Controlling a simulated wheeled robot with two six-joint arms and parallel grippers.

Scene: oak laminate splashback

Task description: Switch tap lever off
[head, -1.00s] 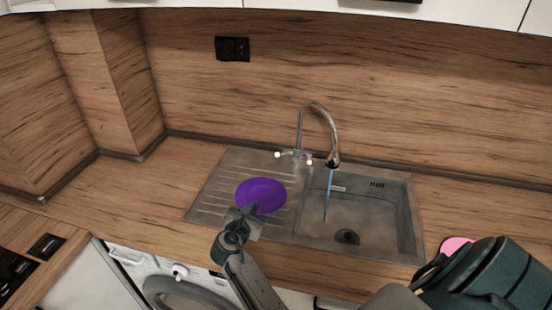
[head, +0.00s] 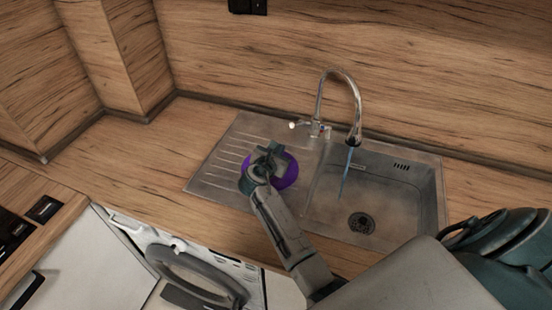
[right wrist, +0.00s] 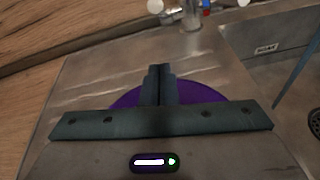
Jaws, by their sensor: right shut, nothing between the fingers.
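The chrome tap (head: 357,95) stands behind the sink, and a blue stream of water (head: 345,175) runs from its spout into the basin. Its lever with a white knob (head: 297,125) sticks out to the left of the tap base. The tap base also shows at the top of the right wrist view (right wrist: 190,14), with a white knob (right wrist: 155,6) on its left. My right gripper (head: 268,150) is shut and empty, over the purple plate and in front of the lever, apart from it. Its closed fingers (right wrist: 160,72) point toward the tap. My left gripper is not in view.
The purple plate (head: 290,173) lies on the ribbed drainboard (head: 225,170). The sink basin (head: 385,190) is to the right, with a drain at its bottom. The wooden splashback (head: 440,90) rises behind the tap. The counter (head: 150,165) on the left is clear.

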